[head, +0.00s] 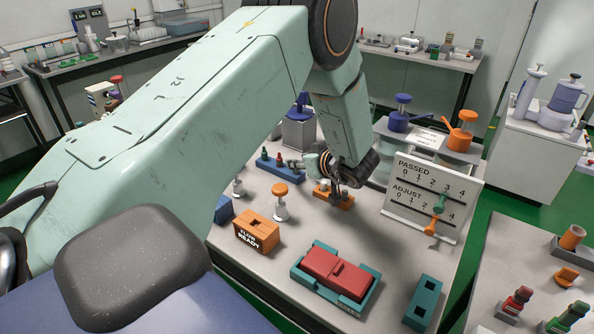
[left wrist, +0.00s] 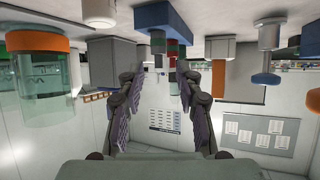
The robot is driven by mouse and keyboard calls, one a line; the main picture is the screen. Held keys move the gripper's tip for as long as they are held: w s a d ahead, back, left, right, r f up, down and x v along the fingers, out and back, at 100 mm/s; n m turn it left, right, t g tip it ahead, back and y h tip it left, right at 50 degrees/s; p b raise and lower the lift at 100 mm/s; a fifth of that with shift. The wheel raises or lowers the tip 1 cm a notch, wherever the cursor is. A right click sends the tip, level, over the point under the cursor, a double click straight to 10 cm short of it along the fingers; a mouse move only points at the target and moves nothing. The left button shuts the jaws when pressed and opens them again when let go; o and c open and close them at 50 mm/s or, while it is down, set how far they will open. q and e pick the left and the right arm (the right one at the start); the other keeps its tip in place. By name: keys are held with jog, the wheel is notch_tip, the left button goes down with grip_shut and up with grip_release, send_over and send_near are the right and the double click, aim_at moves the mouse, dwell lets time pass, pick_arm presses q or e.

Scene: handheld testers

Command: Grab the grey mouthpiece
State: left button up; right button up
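A blue rack (head: 280,170) stands on the white table, holding small upright pieces in green, red and grey. The grey mouthpiece (head: 295,164) appears to be the piece at its right end, beside my left wrist. In the left wrist view, which is upside down, the blue rack (left wrist: 165,14) is at the top, and the grey mouthpiece (left wrist: 157,42) appears below it beside red and green pieces. My left gripper (left wrist: 160,76) is open, its fingers apart with nothing between them. In the head view, its fingertips are hard to make out. My right gripper is not in view.
An orange holder (head: 334,200) sits close under my left wrist. An orange-topped plunger (head: 281,200), an orange box (head: 257,233), a red block in a teal tray (head: 300,280) and a white gauge panel (head: 428,203) surround it. The table's front middle is partly clear.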

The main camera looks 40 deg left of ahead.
pick_arm(q)
jog(key=x, duration=0.2)
jog(key=shift+a+f+b, duration=0.25)
jog(key=shift+b, duration=0.05)
jog(key=shift+w+a+f, duration=0.2)
jog(key=shift+w+a, duration=0.05)
jog(key=shift+w, duration=0.05)
jog(key=shift+s+r, duration=0.1)
jog(key=shift+s, duration=0.1)
jog(key=shift+c, duration=1.3)
jog(key=shift+w, duration=0.15)
jog(key=c, duration=0.4)
grip_shut()
